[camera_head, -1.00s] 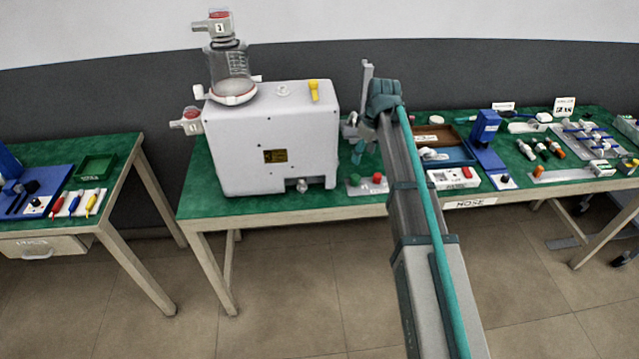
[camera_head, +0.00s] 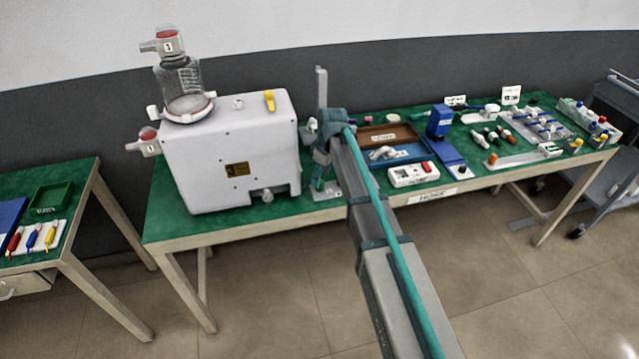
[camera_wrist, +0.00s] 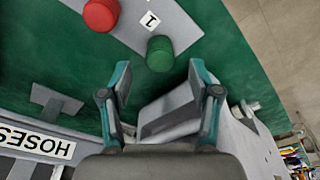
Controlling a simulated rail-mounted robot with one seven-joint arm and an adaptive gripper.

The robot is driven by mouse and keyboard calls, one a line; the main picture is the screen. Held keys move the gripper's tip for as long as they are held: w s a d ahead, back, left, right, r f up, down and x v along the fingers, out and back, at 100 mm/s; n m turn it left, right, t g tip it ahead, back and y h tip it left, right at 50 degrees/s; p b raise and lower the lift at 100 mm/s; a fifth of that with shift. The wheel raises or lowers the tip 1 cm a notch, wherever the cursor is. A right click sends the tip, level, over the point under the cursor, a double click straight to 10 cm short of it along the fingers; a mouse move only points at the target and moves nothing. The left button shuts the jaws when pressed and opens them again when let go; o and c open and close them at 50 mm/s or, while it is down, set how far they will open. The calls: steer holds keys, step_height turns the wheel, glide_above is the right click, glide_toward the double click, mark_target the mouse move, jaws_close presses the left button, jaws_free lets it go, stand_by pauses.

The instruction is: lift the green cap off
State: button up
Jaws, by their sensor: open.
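The green cap (camera_wrist: 160,53) sits on a light plate marked 1 in the wrist view, just beyond my fingertips and roughly centred between them. The red cap (camera_wrist: 101,14) is to its left on the same plate, near the top edge. My gripper (camera_wrist: 160,72) is open and empty, with a finger either side of the green cap's line and apart from it. In the head view my gripper (camera_head: 318,180) is low beside the white pump, over the plate (camera_head: 327,191); my arm hides the caps there.
The white pump (camera_head: 215,165) stands close left of my gripper. A tall grey post (camera_head: 321,88) rises behind it. A blue tray (camera_head: 405,152), a brown tray (camera_head: 388,134) and a white box (camera_head: 412,174) lie to the right on the green bench.

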steer(key=shift+w+a+f+p, duration=0.1)
steer(key=shift+a+f+p, duration=0.15)
steer(key=shift+f, duration=0.7)
steer(key=shift+w+a+f+p, duration=0.1)
steer(key=shift+f+p, duration=0.1)
steer(key=shift+f, duration=0.7)
steer(key=c, duration=0.9)
